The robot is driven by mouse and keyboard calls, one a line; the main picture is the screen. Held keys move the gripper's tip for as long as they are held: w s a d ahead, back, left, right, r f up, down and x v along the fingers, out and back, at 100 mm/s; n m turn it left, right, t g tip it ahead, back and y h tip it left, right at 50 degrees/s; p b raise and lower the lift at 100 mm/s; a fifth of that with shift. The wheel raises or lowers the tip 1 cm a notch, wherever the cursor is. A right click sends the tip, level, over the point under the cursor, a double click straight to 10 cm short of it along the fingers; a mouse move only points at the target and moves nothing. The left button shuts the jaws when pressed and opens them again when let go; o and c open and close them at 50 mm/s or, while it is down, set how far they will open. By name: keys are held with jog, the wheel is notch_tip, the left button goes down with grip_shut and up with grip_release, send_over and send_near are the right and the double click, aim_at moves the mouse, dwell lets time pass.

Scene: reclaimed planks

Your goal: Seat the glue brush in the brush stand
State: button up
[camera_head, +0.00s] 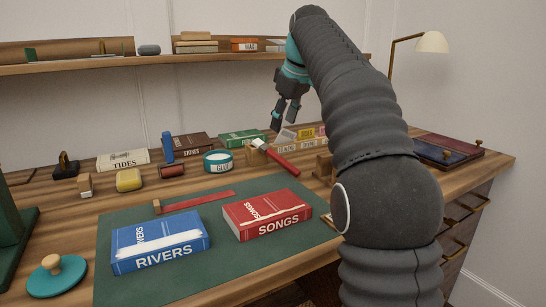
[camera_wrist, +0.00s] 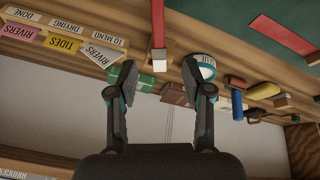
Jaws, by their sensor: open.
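The glue brush, with a red handle (camera_head: 280,160) and a pale head, lies right of the glue pot (camera_head: 217,160). Its head points toward the back of the desk. In the wrist view the brush (camera_wrist: 158,28) is ahead, in line with the gap between my fingers. My gripper (camera_head: 284,120) is open and empty, above the back of the desk beyond the brush; its fingers also show in the wrist view (camera_wrist: 160,75). A small wooden block (camera_head: 323,166), partly hidden by my arm, may be the brush stand; I cannot tell.
Red SONGS (camera_head: 268,212) and blue RIVERS (camera_head: 160,244) books lie on the green mat (camera_head: 215,262), with a red strip (camera_head: 195,201) behind them. Label cards (camera_head: 287,135) stand behind the brush. A green book (camera_head: 240,138) is at the back; a lamp (camera_head: 432,42) stands right.

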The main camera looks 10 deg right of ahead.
aim_at(274, 153)
jog(key=b+x, duration=0.1)
jog(key=x, duration=0.2)
jog(key=b+x, duration=0.1)
jog(key=x, duration=0.3)
jog(key=shift+d, duration=0.2)
jog(key=shift+w+a+b+x, duration=0.15)
jog(key=shift+b+x, duration=0.2)
jog(key=shift+x, duration=1.15)
jog(key=shift+w+a+b+x, duration=0.15)
jog(key=shift+b+x, duration=0.2)
jog(key=shift+x, duration=1.15)
jog(key=shift+s+r, duration=0.1)
jog(key=shift+r, duration=0.1)
grip_shut()
